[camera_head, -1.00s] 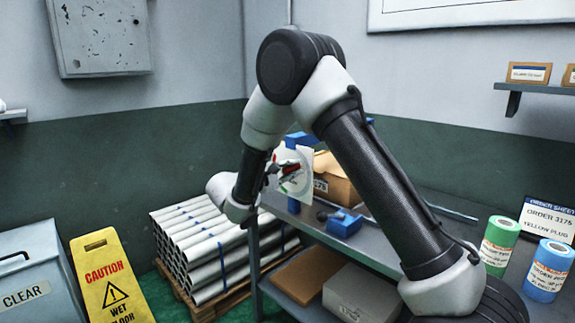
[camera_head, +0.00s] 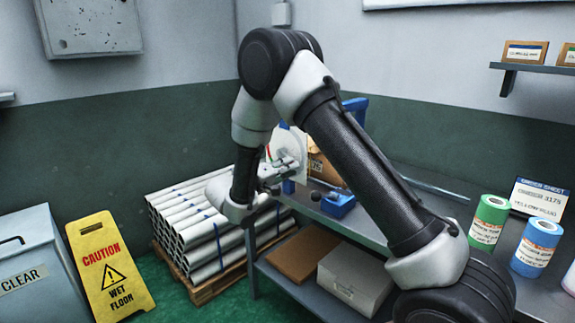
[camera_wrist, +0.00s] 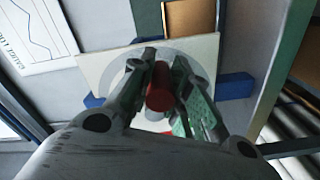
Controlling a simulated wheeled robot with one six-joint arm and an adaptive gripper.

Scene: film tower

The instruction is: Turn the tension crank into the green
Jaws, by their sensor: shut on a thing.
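The tension crank shows in the wrist view as a red knob (camera_wrist: 159,88) between the two fingers. My gripper (camera_wrist: 165,84) is shut on it. Behind it is a pale square dial plate (camera_wrist: 202,52) with a grey ring, on a blue frame (camera_wrist: 236,86). In the head view my gripper (camera_head: 286,166) is in front of the dial plate (camera_head: 298,143), at the left end of the bench. A bit of red and green shows on the plate's left side there. My fingers hide much of the dial, and I cannot tell where any pointer stands.
A blue tool (camera_head: 338,204) and a cardboard box (camera_head: 322,168) are on the bench near my gripper. Green (camera_head: 488,222) and blue (camera_head: 537,246) rolls stand at right. Pipes (camera_head: 190,215) are stacked at left, by a yellow wet-floor sign (camera_head: 110,270).

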